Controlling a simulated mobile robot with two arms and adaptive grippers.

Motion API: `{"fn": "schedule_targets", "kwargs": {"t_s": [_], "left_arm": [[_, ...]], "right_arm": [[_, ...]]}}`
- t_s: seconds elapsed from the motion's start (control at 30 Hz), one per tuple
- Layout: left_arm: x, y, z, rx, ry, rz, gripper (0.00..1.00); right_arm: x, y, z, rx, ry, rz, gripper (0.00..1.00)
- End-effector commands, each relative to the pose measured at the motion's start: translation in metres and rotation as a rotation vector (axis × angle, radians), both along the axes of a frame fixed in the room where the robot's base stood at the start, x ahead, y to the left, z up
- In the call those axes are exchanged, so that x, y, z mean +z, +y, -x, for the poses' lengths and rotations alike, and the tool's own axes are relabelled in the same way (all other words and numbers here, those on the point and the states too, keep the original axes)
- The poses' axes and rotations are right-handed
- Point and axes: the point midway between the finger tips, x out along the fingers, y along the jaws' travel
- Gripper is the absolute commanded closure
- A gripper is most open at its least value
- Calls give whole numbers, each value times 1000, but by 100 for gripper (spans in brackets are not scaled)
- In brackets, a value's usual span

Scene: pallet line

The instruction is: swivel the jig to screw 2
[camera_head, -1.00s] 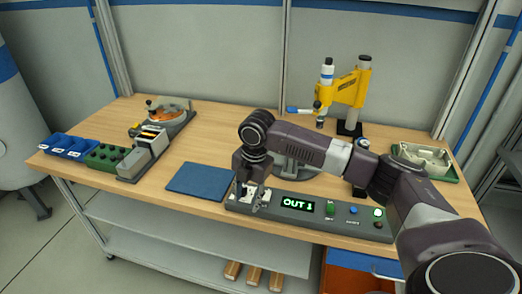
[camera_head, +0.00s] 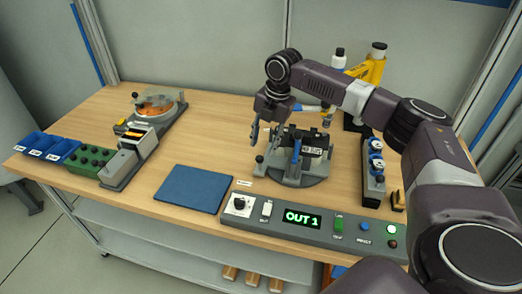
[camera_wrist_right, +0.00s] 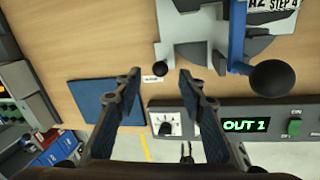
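The jig (camera_head: 305,177) is a round grey turntable with a dark block, a blue upright lever and a black ball knob (camera_head: 259,158) at its left edge. In the right wrist view the jig's grey plate (camera_wrist_right: 192,52), a ball knob (camera_wrist_right: 277,78) and a plate reading "STEP 4" show at the top right. My right gripper (camera_head: 264,138) is above the jig's left side, pointing down. My left gripper is not in view. No screw can be made out clearly.
The control panel (camera_head: 270,222) reads "OUT 1" in front of the jig. A blue mat (camera_head: 192,188) lies to its left. A yellow press (camera_head: 372,68) stands behind, and a dark holder (camera_head: 373,170) stands right of the jig. Bins (camera_head: 48,147) are far left.

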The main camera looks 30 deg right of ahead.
Motion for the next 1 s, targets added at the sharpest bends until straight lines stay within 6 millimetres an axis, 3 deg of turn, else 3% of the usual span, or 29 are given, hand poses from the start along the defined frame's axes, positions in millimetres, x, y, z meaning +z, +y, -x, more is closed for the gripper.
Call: {"fn": "schedule_targets", "kwargs": {"t_s": [0.3, 0.7, 1.0], "left_arm": [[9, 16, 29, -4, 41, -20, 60], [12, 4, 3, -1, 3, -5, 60], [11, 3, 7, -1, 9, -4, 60]], "right_arm": [[-45, 5, -7, -1, 3, 1, 63], [-55, 5, -9, -1, 0, 1, 64], [-54, 5, -9, -1, 0, 1, 97]]}}
